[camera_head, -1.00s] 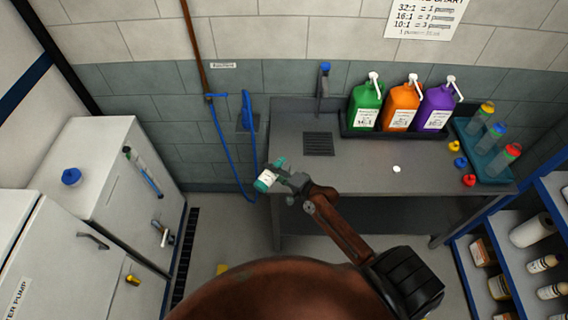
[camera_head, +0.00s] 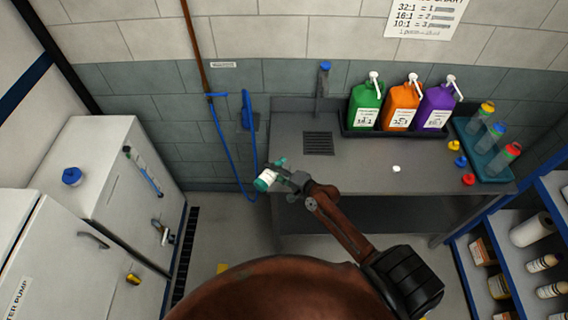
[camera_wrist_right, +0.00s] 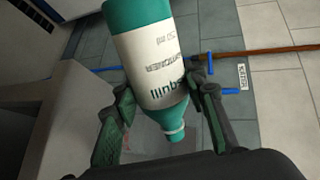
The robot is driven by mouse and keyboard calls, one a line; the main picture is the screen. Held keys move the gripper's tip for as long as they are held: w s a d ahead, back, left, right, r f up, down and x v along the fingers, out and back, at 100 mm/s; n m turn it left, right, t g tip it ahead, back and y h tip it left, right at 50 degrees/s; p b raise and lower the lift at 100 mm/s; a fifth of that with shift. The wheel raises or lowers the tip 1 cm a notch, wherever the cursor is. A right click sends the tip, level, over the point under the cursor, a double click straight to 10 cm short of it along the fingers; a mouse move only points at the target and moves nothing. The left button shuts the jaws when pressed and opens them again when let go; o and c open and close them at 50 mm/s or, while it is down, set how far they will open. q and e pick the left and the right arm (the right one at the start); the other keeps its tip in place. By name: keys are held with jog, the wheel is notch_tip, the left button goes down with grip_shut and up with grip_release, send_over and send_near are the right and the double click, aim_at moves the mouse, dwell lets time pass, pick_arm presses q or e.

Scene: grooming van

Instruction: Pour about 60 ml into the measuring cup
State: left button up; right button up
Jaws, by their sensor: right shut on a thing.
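My right gripper (camera_head: 292,180) is shut on a teal bottle with a white label (camera_head: 268,178), held near the front left corner of the counter. In the right wrist view the bottle (camera_wrist_right: 152,62) sits between the two fingers (camera_wrist_right: 162,98). Its narrow teal neck end points toward the bottom of that view. The bottle is tilted well away from upright. I cannot see any liquid leaving it. I cannot make out a measuring cup in either view; a faint clear shape below the neck in the wrist view is too unclear to name. My left gripper is out of view.
The grey counter (camera_head: 350,178) has a drain grate and tap at left. Green (camera_head: 364,106), orange (camera_head: 401,106) and purple (camera_head: 437,108) pump jugs stand behind. A teal tray (camera_head: 497,165) holds several bottles at right. A small white item (camera_head: 396,169) lies mid-counter; space around it is clear.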

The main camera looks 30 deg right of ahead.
dwell(0.4)
jog(key=shift+r+m+y+p, duration=0.3)
jog(key=shift+r+m+p, duration=0.2)
jog(key=shift+m, duration=0.2)
dwell(2.5)
jog(key=shift+a+f+n+b, duration=0.15)
jog(key=shift+f+n+b, duration=0.15)
jog(key=shift+f+b, duration=0.2)
jog(key=shift+n+h, duration=0.4)
jog(key=shift+n, duration=0.3)
jog(key=shift+f+n+h+b, duration=0.3)
jog(key=shift+f+n+b, duration=0.1)
jog(key=shift+b, duration=0.4)
jog(key=shift+r, duration=0.3)
